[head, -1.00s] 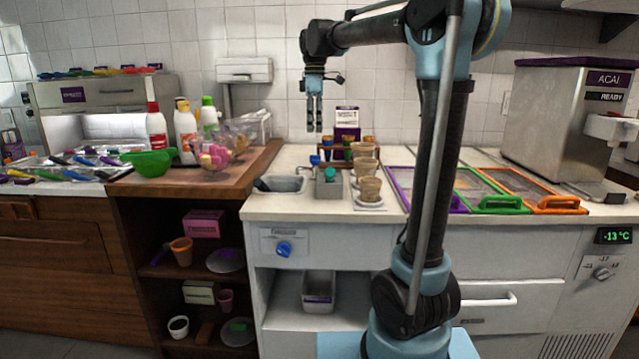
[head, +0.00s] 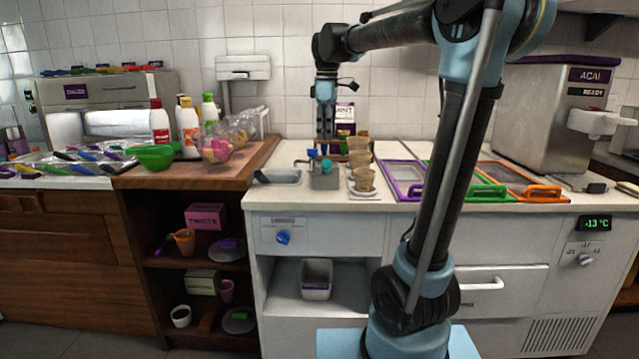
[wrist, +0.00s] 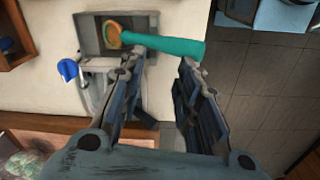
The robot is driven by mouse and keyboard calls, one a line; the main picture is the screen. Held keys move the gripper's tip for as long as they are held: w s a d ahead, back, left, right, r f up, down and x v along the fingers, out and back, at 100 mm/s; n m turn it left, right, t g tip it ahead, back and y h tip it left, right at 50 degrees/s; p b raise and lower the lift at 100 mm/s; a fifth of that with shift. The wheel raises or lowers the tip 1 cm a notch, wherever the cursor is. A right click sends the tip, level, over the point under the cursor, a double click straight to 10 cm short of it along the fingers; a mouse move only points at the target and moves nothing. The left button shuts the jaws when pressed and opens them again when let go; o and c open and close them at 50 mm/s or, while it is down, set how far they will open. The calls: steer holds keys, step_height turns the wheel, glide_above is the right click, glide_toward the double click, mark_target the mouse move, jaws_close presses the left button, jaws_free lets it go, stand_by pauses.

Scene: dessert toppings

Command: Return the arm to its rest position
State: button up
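My gripper (head: 325,132) hangs pointing down above the counter, over the area of the grey container. In the wrist view its two fingers (wrist: 157,68) are apart with no object held between them. A teal-handled scoop (wrist: 170,46) lies across a grey container (wrist: 88,35) beyond the fingertips. In the head view the scoop's teal end (head: 326,165) shows at the grey container (head: 326,181), below the gripper. My arm rises from its base at the front and reaches over the counter.
Paper-coloured cups (head: 363,179) stand on a tray to the right of the container. Lidded bins with purple, green and orange frames (head: 487,192) lie further right. A small sink (head: 280,177) is to the left. Bottles (head: 187,127) and a green bowl (head: 150,157) stand on the wooden counter.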

steer(key=s+d+f+m, duration=0.5)
steer(key=s+f, duration=0.4)
steer(key=s+d+f+m+t, duration=0.1)
steer(key=s+d+f+m, duration=0.4)
steer(key=s+f, duration=0.4)
steer(key=s+d+f+m, duration=0.5)
steer(key=s+f, duration=0.4)
steer(key=f, duration=0.2)
steer(key=shift+s+d+f+t, duration=0.25)
steer(key=shift+d+t, duration=0.15)
steer(key=shift+d, duration=0.45)
steer(key=shift+w+f, duration=0.2)
steer(key=shift+w, duration=0.25)
